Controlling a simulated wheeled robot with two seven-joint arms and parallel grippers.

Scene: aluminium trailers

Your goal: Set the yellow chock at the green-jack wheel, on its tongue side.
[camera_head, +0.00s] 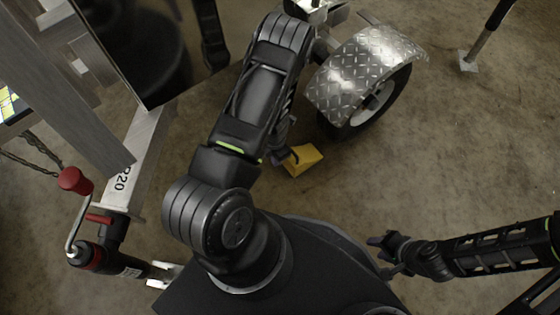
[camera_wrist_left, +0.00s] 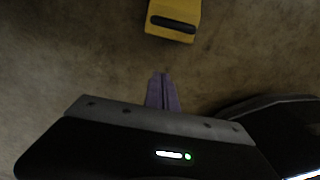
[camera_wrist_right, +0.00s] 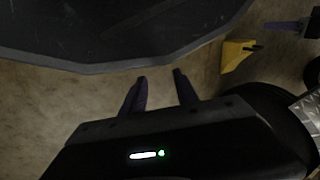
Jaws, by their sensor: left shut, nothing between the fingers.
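The yellow chock (camera_head: 303,160) sits on the floor just below and left of a wheel (camera_head: 376,102) under a diamond-plate fender. I cannot tell whether it touches the tyre. My left gripper (camera_head: 284,157) is shut and empty at the chock's left side. In the left wrist view, its closed fingers (camera_wrist_left: 162,76) point at the chock (camera_wrist_left: 174,20), with floor between them. The right wrist view also shows the chock (camera_wrist_right: 238,54). My right gripper (camera_head: 384,252) is open and empty, low above the floor; its spread fingers (camera_wrist_right: 160,76) show in its wrist view. No green jack is visible.
A red-handled jack (camera_head: 72,205) stands at the lower left beside a trailer's metal frame (camera_head: 130,165). A support leg (camera_head: 482,45) stands at the upper right. The floor right of the chock, below the wheel, is clear.

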